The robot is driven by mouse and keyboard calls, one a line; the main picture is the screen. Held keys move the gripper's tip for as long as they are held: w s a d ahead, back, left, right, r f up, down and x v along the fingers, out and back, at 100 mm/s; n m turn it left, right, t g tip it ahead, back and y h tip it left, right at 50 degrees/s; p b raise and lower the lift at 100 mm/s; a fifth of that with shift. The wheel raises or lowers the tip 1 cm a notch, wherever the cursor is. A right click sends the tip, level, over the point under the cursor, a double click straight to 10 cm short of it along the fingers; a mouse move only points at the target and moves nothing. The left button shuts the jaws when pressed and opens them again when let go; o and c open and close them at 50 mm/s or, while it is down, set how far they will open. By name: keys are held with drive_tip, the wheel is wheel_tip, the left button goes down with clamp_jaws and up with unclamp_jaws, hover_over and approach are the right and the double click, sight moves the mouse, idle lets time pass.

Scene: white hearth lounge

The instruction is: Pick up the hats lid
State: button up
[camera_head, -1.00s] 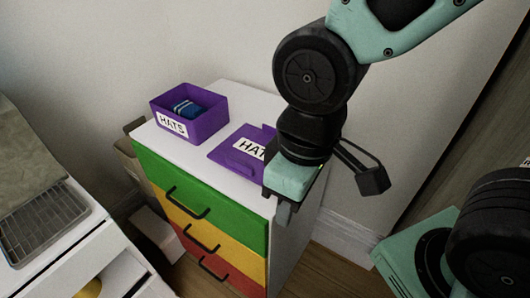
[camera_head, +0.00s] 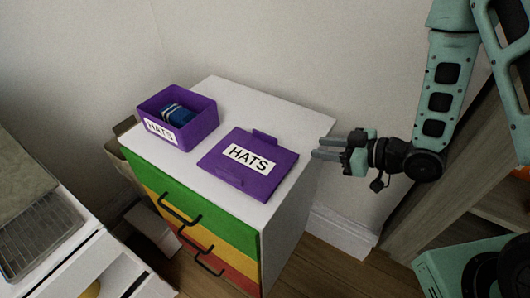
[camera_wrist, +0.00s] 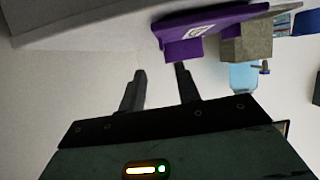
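The purple hats lid (camera_head: 233,180), with a white HATS label, lies flat on the white top of the drawer unit (camera_head: 301,133). A tab stands up at its far edge. In the wrist view the lid (camera_wrist: 215,24) shows at the upper right, ahead of the fingers and apart from them. My gripper (camera_head: 316,147) is to the right of the lid, by the unit's right edge, its fingers pointing left. Its two fingers (camera_wrist: 160,72) are spread with nothing between them. The open purple HATS box (camera_head: 199,126), holding something blue, stands left of the lid.
The drawer unit has green, yellow and red fronts with black handles (camera_head: 180,212). A wall stands behind it. A white unit with a wire rack (camera_head: 45,240) is at the lower left. Wooden shelving (camera_head: 432,160) stands at the right.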

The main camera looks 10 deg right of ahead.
drive_tip(key=d, duration=0.2)
approach(272, 137)
drive_tip(key=shift+t+y, duration=0.3)
drive_tip(key=shift+y, duration=0.1)
drive_tip(key=w+a+f, duration=0.2)
drive_tip(key=w, duration=0.1)
drive_tip(key=shift+a+f+b, duration=0.3)
drive_tip(key=shift+a+b, duration=0.05)
drive_tip(key=shift+b, duration=0.05)
drive_tip(key=p+x, duration=0.1)
drive_tip(key=x, duration=0.3)
drive_tip(key=shift+s+a+p, duration=0.15)
drive_tip(key=shift+a+p, duration=0.25)
drive_tip(key=shift+w+a+f, duration=0.25)
drive_tip(key=shift+w+a, duration=0.1)
clamp_jaws()
